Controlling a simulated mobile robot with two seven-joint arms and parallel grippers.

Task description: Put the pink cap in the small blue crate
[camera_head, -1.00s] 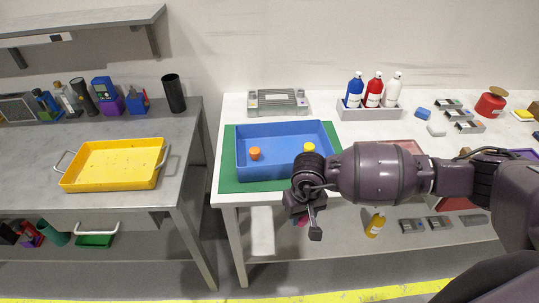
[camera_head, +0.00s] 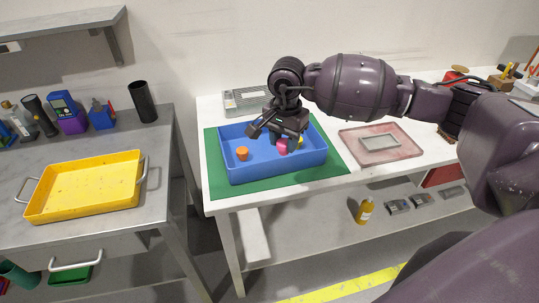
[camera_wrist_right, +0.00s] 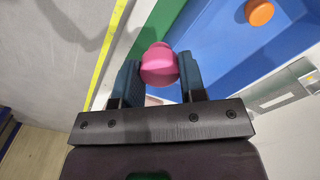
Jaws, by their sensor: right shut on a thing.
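The pink cap (camera_head: 282,147) is held between the fingers of my right gripper (camera_head: 284,139). The wrist view shows the cap (camera_wrist_right: 158,66) with a blue finger on each side. In the head view the cap and gripper overlap the inside of the blue crate (camera_head: 272,172), right of its middle. In the wrist view the crate (camera_wrist_right: 222,52) lies beyond the cap, up and to the right. How high the cap is above the crate is hard to tell. My left gripper is not in view.
The crate stands on a green mat (camera_head: 222,187). A pink tray (camera_head: 352,146) lies to the right, and a yellow tray (camera_head: 85,205) is on the left table.

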